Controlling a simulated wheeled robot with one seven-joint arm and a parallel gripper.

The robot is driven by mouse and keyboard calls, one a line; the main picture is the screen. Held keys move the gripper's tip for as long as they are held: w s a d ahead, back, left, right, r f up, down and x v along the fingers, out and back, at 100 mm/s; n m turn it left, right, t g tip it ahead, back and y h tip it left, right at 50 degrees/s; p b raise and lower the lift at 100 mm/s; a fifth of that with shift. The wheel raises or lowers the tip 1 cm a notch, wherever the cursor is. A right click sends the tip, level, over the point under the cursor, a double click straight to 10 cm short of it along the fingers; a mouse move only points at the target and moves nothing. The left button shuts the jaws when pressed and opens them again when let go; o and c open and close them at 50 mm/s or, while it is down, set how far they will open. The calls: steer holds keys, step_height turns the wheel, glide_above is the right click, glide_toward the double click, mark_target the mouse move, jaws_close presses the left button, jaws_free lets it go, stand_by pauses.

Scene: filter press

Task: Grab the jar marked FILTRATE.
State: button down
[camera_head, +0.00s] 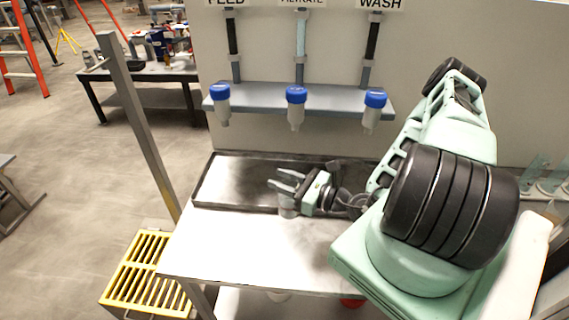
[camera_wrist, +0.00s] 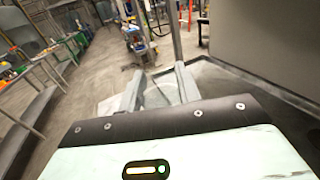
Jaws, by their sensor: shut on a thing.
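In the wrist view a pale round shape, likely the jar (camera_wrist: 161,94), lies between the two fingers (camera_wrist: 159,76). No marking on the jar can be read, so I cannot tell whether it is the FILTRATE one. I cannot tell whether its base touches the bench. The gripper hides its upper part.
A grey shelf (camera_head: 335,101) on the wall carries three blue-capped pale fittings (camera_head: 296,95) below tubes labelled FEED, FILTRATE (camera_head: 302,3) and WASH. The tray (camera_head: 225,180) looks empty. A grey post (camera_head: 140,120) stands left of the bench. The bench top's front left (camera_head: 215,245) is clear.

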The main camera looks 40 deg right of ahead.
steer(key=shift+s+a+p, duration=0.95)
steer(key=shift+s+a, duration=0.3)
steer(key=shift+a, duration=0.2)
stand_by(0.6)
